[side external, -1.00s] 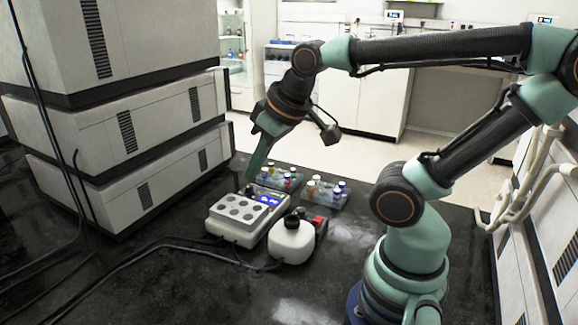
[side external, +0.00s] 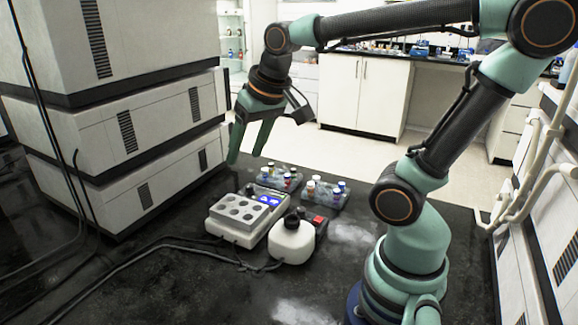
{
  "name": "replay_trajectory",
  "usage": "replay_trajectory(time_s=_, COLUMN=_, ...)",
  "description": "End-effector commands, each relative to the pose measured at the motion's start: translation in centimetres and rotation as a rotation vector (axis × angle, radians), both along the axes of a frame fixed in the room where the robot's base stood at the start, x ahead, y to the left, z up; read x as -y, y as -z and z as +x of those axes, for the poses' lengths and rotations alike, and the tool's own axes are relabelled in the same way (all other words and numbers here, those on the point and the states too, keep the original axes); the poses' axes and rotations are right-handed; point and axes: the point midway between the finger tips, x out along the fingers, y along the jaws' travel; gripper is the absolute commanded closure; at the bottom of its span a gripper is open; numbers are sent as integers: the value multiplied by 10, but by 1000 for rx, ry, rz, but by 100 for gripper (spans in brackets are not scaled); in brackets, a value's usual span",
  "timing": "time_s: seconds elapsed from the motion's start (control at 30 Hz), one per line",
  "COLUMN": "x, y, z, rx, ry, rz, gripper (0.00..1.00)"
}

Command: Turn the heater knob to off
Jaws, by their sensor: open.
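The heater (side external: 233,238) is a white block with a grey plate of several round wells and a lit blue display (side external: 268,200). It stands on the dark bench. A small dark knob (side external: 250,189) shows at the back of its control panel, left of the display; its setting is too small to read. My gripper (side external: 247,160) is open and empty, with green fingers pointing down. It hangs above and behind the heater, apart from it and from the knob.
A white round device with a black top (side external: 292,240) stands right of the heater, beside a red switch (side external: 318,220). Two clear racks of vials (side external: 280,178) (side external: 325,193) stand behind. Stacked white instruments (side external: 125,160) rise at left. Black cables (side external: 150,247) cross the bench in front.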

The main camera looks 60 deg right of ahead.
Motion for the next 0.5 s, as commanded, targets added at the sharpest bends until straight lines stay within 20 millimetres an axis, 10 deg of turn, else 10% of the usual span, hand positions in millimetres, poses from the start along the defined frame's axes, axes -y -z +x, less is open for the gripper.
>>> replay_trajectory(time_s=0.5, x=108, y=33, z=102, rx=-214, ry=939, rz=246, gripper=39)
